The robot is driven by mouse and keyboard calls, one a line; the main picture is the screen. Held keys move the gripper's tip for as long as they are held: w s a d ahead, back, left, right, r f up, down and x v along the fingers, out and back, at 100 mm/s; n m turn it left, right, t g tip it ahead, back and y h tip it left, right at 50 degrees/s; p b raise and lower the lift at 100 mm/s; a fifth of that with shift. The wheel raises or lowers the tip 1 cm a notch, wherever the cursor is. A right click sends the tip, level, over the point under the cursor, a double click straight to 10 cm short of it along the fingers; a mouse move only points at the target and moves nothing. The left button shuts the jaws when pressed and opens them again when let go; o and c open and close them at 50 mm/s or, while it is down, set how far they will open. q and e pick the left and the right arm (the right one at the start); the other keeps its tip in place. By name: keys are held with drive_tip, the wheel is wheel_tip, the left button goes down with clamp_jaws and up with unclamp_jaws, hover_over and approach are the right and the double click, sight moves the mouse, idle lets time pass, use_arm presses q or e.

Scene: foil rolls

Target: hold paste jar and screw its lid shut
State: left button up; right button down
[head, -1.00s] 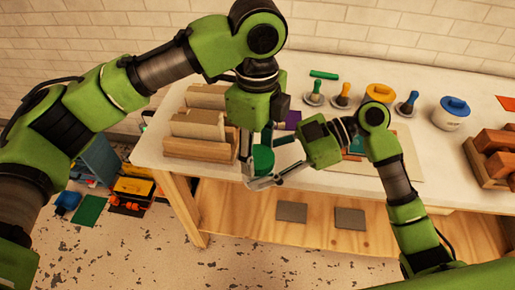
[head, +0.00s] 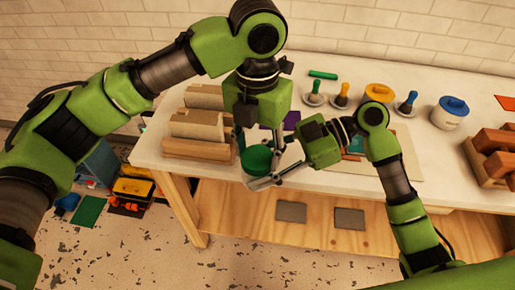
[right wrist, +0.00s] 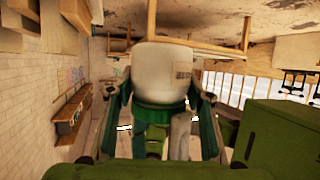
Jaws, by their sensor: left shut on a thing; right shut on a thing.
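The paste jar (right wrist: 166,70) is white with a printed label and fills the middle of the right wrist view, where it appears upside down. Its green lid (right wrist: 158,118) sits against the jar's mouth; I cannot tell how tightly. The lid also shows in the head view (head: 257,161), by the table's front edge. My right gripper (head: 276,178) is shut on the jar from the side, a finger on each side of it. My left gripper (head: 258,146) reaches down from above and is shut on the lid. The jar's body is mostly hidden in the head view.
Beige blocks (head: 200,124) are stacked on the table just left of the jar. A white jar with a blue lid (head: 450,112), a yellow-orange item (head: 379,92) and several coloured-handled tools stand farther right. Reddish-brown blocks (head: 495,150) sit at the right edge.

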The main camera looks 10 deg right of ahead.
use_arm(q)
drive_tip(key=o, duration=0.8)
drive_tip(key=shift+r, duration=0.1)
drive_tip(key=shift+r, duration=2.15)
drive_tip(key=shift+c, duration=0.4)
